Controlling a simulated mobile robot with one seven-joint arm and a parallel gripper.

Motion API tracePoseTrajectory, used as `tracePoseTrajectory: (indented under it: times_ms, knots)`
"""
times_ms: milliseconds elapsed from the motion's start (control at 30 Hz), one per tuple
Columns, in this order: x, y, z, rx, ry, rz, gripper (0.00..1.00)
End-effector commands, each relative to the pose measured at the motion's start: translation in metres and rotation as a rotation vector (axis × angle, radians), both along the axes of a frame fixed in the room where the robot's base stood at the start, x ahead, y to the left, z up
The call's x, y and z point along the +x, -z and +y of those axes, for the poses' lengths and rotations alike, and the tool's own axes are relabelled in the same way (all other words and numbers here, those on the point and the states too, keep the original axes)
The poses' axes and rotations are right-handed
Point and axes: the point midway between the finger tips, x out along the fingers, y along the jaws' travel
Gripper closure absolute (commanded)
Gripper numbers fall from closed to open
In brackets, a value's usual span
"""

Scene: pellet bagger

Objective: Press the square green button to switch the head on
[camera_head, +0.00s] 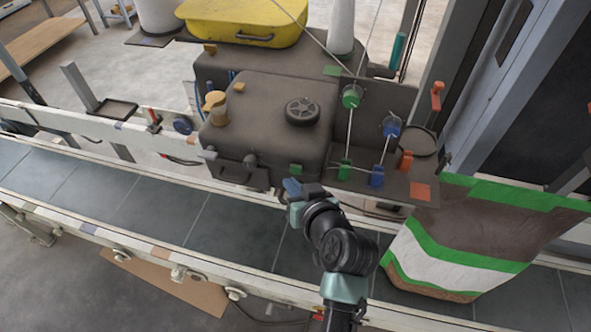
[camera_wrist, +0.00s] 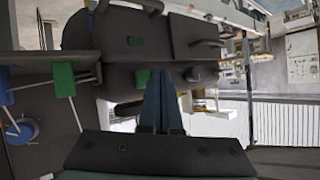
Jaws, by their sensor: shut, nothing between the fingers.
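The square green button (camera_head: 296,168) is on the lower front of the dark machine head (camera_head: 265,125), near its right corner. My gripper (camera_head: 291,187) is just below the button in the head view. In the wrist view its two blue fingers (camera_wrist: 160,75) are together and empty. A gap seems to lie between fingertips and button; I cannot tell its exact depth.
Green and blue thread guides (camera_head: 351,97) with taut threads stand right of the head, above a plate with an orange square (camera_head: 421,191). A filled bag (camera_head: 465,240) stands on the conveyor (camera_head: 150,205) at right. A black handle (camera_head: 236,174) juts from the head's front left.

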Motion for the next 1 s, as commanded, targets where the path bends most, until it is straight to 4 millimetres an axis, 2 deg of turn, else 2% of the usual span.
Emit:
tracePoseTrajectory:
  times_ms: [1000]
  knots:
    - [0.0093, 0.0001, -0.0025, 0.0, 0.0, 0.0, 1.0]
